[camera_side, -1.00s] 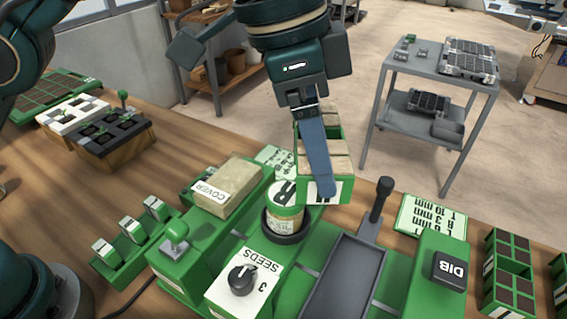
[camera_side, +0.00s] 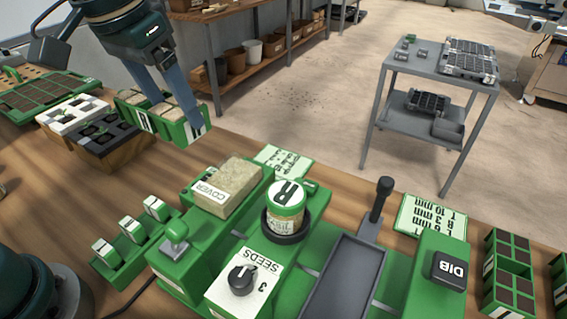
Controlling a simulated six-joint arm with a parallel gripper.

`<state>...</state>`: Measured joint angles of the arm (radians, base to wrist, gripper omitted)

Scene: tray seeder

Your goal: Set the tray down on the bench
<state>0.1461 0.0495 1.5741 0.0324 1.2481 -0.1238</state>
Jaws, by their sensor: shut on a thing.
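The green tray (camera_side: 172,135), with tan-topped cells and white label patches, is at the upper left of the side view, by the back edge of the wooden bench (camera_side: 60,190). My gripper (camera_side: 178,104) is shut on the tray from above; one long blue-grey finger lies along its right end.
A dark seedling block (camera_side: 112,150) and a white one (camera_side: 68,116) stand just left of the tray. The green seeder with its cover block (camera_side: 228,186) and seed jar (camera_side: 286,205) is to the right. Bare bench lies in front of the tray.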

